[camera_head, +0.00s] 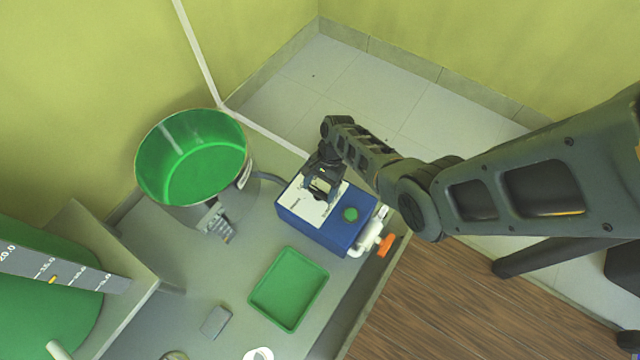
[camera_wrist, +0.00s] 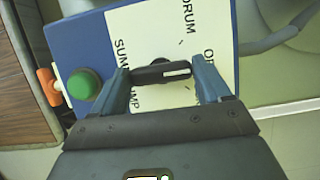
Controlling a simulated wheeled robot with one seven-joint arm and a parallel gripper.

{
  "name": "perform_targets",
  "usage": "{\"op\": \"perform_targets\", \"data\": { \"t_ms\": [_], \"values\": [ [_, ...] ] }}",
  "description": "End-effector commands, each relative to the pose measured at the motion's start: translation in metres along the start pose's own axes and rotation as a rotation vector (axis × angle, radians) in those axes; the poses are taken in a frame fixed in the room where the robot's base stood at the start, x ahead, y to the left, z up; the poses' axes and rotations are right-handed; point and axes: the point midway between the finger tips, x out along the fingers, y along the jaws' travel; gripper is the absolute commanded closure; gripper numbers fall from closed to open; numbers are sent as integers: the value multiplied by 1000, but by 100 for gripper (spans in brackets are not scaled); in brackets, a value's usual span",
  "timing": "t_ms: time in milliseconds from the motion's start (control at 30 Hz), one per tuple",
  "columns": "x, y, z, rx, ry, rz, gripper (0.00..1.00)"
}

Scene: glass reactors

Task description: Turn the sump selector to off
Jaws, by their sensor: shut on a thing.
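The sump selector is a black bar knob (camera_wrist: 160,73) with a white line at its right end, on the white label plate of a blue control box (camera_head: 322,226). In the wrist view the knob lies nearly level, its white line pointing right, toward the partly hidden "OF…" lettering. "DRUM" is printed above right, and "SUMP" at the left. My gripper (camera_wrist: 160,76) is shut on the knob, one finger at each end. In the head view my gripper (camera_head: 321,192) is over the box and hides the knob.
A green button (camera_head: 351,214) is on the box, and a white valve with an orange handle (camera_head: 385,245) is beside it. A green-lined drum (camera_head: 192,160) stands left of the box. A green tray (camera_head: 289,288) lies in front. The floor lies beyond the bench edge at right.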

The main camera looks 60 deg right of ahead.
Motion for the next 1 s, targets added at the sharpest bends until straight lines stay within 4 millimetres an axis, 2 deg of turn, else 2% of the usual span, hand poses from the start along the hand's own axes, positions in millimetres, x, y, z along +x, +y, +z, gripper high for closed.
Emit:
{"op": "perform_targets", "data": {
  "t_ms": [500, 533, 767, 1000],
  "values": [
    [1, 0, 0, -20, 1, 8, 54],
    [1, 0, 0, -20, 1, 8, 22],
    [0, 0, 0, -19, 1, 8, 0],
    [-2, 0, 0, -19, 1, 7, 0]
  ]
}}
